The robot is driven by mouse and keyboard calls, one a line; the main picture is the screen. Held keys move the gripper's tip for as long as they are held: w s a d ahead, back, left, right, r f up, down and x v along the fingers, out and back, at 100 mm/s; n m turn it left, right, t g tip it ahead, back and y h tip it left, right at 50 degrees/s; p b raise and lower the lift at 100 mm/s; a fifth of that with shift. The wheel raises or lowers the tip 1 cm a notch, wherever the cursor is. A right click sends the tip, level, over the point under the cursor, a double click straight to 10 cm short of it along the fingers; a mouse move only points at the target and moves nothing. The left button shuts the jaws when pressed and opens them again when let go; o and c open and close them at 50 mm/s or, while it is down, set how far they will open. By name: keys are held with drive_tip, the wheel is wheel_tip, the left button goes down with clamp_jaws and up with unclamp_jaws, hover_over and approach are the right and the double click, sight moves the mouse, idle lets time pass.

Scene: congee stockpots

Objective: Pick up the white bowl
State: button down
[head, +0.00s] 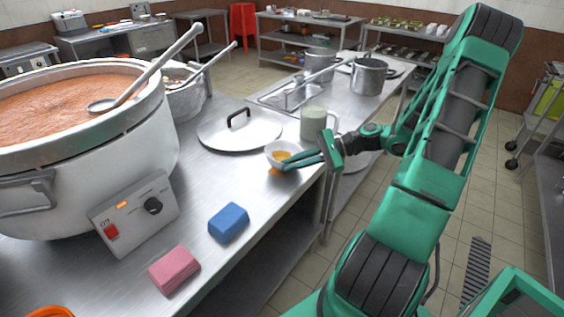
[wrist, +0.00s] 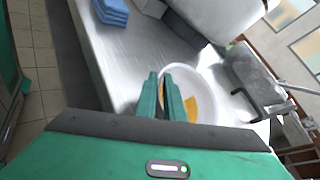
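The white bowl (head: 282,147) with something orange-yellow in it is near the counter's right edge, in front of the flat lid. My gripper (head: 288,166) reaches it from the right, and its green fingers cross the bowl's near side. In the wrist view the bowl (wrist: 205,78) lies at the fingertips. The fingers of my gripper (wrist: 166,85) are close together at its left wall, one outside and one inside the rim, and look shut on it. The fingers hide part of the bowl, and whether its base touches the counter is unclear.
A blue sponge (head: 229,222) and a pink sponge (head: 174,269) lie nearer. A large stockpot (head: 85,155) fills the left.

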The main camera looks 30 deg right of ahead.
idle(0.3)
drive_tip(key=shift+r, duration=0.5)
drive_tip(key=r, duration=0.3)
drive_tip(key=shift+s+a+r, duration=0.15)
drive_tip(key=shift+s+r, duration=0.05)
drive_tip(key=shift+r, duration=0.05)
drive_tip(key=s+a+r, duration=0.6)
drive_tip(key=s, duration=0.2)
drive_tip(key=shift+s+a+r, duration=0.25)
drive_tip(key=shift+s+a, duration=0.15)
